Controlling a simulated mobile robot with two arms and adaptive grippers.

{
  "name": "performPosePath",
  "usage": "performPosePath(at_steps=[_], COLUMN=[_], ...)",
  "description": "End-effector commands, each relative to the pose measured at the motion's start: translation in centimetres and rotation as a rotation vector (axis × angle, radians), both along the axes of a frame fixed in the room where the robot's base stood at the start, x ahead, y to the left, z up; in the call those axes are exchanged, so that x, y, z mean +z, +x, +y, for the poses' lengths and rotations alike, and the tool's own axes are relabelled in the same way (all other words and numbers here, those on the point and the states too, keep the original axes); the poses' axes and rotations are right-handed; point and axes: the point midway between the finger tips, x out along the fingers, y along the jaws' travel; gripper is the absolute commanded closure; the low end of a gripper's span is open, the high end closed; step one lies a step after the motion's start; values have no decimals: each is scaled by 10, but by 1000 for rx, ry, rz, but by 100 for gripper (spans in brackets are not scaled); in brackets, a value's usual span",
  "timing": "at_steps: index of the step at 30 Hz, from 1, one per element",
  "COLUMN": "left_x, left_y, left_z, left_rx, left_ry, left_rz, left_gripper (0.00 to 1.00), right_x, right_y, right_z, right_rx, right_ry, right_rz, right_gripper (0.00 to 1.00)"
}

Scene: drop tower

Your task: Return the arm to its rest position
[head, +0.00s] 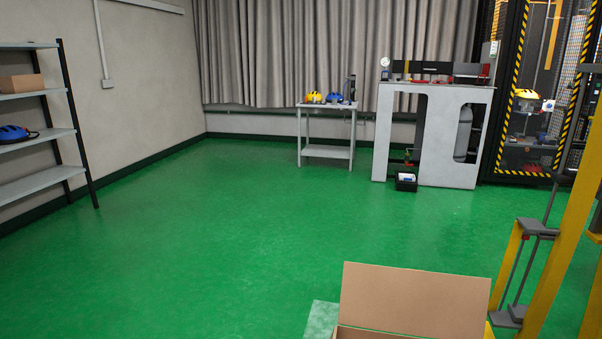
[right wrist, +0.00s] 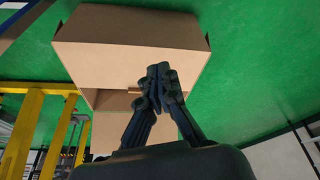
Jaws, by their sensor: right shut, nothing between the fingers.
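My right gripper (right wrist: 160,82) shows in the right wrist view. Its dark fingers are shut with nothing between them. It is in front of an open cardboard box (right wrist: 120,45), whose flaps stand out from it. Whether the fingers touch the box cannot be told. The box also shows at the bottom of the head view (head: 415,300), with one flap raised and its lower part cut off by the frame. Neither gripper shows in the head view, and my left gripper is in no view.
Yellow posts (head: 568,245) stand right of the box. A grey shelf rack (head: 40,135) is at the left. A small table (head: 327,152) with helmets, a white workbench (head: 436,95) and a striped cage (head: 510,90) stand at the back. The green floor (head: 220,230) between is clear.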

Motion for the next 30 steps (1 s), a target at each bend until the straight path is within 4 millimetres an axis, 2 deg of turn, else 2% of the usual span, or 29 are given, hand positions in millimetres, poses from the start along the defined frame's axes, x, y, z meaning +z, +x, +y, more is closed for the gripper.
performPosePath(at_steps=[1, 14, 17, 22, 27, 30], left_x=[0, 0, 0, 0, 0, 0], left_y=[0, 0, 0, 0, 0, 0], left_z=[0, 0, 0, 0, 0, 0], left_rx=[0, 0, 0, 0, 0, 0], left_ry=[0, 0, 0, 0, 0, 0], left_rz=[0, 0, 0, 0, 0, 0], left_gripper=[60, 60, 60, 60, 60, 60], right_x=[6, -82, -109, -173, -236, -264], right_y=[-9, 9, 10, 5, -11, -23], right_z=[-1, 3, 3, 4, 2, 0], right_rx=[-19, -9, -7, -2, 2, 5], right_ry=[9, 4, 3, 1, -2, -3], right_rz=[11, 46, 57, 86, 110, 123], right_gripper=[100, 100, 100, 100, 100, 100])
